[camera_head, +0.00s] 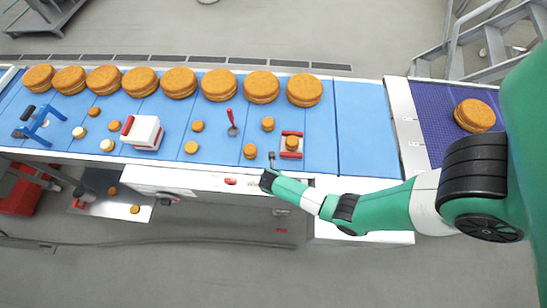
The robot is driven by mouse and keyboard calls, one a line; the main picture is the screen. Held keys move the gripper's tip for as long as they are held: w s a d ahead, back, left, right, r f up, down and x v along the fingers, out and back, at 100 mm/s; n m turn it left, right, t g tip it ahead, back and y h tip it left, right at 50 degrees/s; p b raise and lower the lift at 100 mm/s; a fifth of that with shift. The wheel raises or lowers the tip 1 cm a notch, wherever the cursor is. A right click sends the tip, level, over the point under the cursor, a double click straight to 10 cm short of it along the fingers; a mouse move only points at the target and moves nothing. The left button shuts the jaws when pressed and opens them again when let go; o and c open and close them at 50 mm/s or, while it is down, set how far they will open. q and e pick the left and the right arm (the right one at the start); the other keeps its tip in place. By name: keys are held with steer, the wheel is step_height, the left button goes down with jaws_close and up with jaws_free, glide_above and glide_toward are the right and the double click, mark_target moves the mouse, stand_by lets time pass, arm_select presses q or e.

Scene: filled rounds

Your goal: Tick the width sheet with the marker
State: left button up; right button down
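I cannot clearly pick out a width sheet or a marker. A red-handled tool (232,118) stands or leans on the blue belt, its lower end grey. A small red item (230,181) is on the white front edge; it is too small to identify. My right gripper (272,157) is at the belt's front edge, just left of a red and white holder (291,154) with a small round (292,142) in it. It seems empty, but its fingers are too small to tell open from shut. My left gripper is out of view.
Large filled rounds (179,83) line the back of the blue belt (360,130). Several small rounds (191,148) lie in front. A white and red box (146,133) and a blue frame (40,126) stand left. The belt's right part is clear. Another large round (474,115) is far right.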

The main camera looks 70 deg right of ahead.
steer(key=shift+f+b, duration=0.35)
steer(key=shift+f, duration=0.15)
stand_by(0.3)
steer(key=shift+f, duration=0.1)
stand_by(1.1)
step_height(320, 180, up, 7)
steer(key=p, duration=0.8)
